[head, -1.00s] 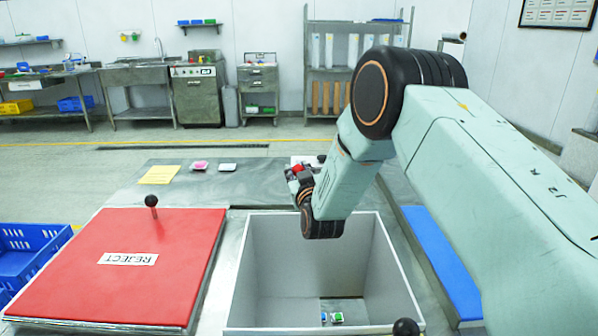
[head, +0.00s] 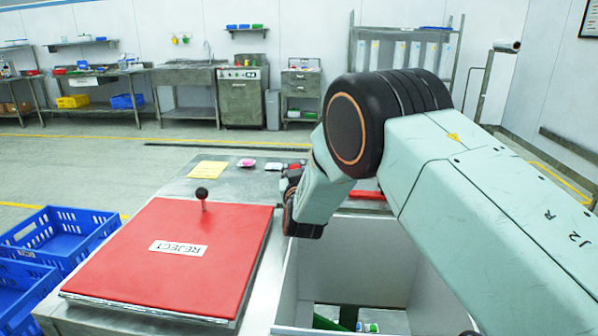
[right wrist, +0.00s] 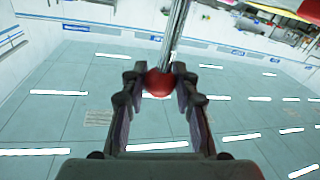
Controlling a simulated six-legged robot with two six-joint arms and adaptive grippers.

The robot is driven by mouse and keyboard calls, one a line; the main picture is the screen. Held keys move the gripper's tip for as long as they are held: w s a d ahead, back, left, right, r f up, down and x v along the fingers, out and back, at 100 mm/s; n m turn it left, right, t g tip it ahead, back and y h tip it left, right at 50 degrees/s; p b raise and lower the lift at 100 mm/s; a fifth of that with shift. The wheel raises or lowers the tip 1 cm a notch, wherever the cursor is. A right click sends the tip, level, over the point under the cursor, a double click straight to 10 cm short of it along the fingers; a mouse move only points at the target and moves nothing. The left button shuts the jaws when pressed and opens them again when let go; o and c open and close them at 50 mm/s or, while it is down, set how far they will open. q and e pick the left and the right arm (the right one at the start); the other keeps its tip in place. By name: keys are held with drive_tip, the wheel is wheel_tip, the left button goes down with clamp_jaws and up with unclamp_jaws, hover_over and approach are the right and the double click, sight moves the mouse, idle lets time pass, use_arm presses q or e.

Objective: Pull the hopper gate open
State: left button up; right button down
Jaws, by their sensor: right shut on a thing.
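In the right wrist view my right gripper (right wrist: 160,88) is shut on a red ball knob (right wrist: 158,83). A bright metal rod (right wrist: 175,35) runs from the knob to the top of that view. In the head view my right gripper (head: 291,178) is small and partly hidden by my own wrist, beyond the far left corner of the open grey box (head: 375,245). The knob cannot be told apart clearly there. The gate plate itself cannot be made out with certainty. My left gripper is out of view.
A red panel marked REJECT (head: 150,270) with a black knob (head: 201,193) lies left of the box. Blue crates (head: 60,235) stand at the far left. A yellow sheet (head: 208,170) lies on the bench behind. Small coloured pieces (head: 367,328) show at the box bottom.

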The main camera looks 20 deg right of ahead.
drive_tip(key=shift+d, duration=0.2)
drive_tip(key=c, duration=1)
unclamp_jaws()
drive_tip(key=shift+s, duration=0.1)
drive_tip(key=v, duration=1.2)
